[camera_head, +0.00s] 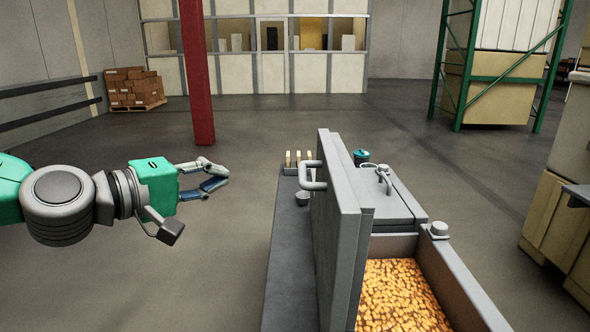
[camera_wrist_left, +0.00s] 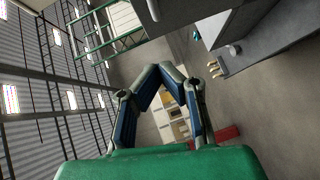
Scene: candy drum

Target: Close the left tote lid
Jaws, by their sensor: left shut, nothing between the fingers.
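The grey tote lid (camera_head: 340,235) stands upright on the left side of the tote, so the tote (camera_head: 455,270) is open. Orange candy (camera_head: 400,297) shows inside it. A bar handle (camera_head: 314,176) sticks out of the lid's left face near its top. My left gripper (camera_head: 222,177) is shut and empty, in the air left of the lid and apart from the handle. In the left wrist view, its blue and grey fingers (camera_wrist_left: 160,76) meet at the tips, and grey panels (camera_wrist_left: 235,30) show at the upper right. My right gripper is not in view.
Behind the open part is a closed grey cover (camera_head: 385,205) with a handle. A grey ledge (camera_head: 287,250) runs left of the lid, with a small cup (camera_head: 302,198) and several yellow pieces (camera_head: 298,158). A red post (camera_head: 197,75) stands farther back. The floor below my left arm is clear.

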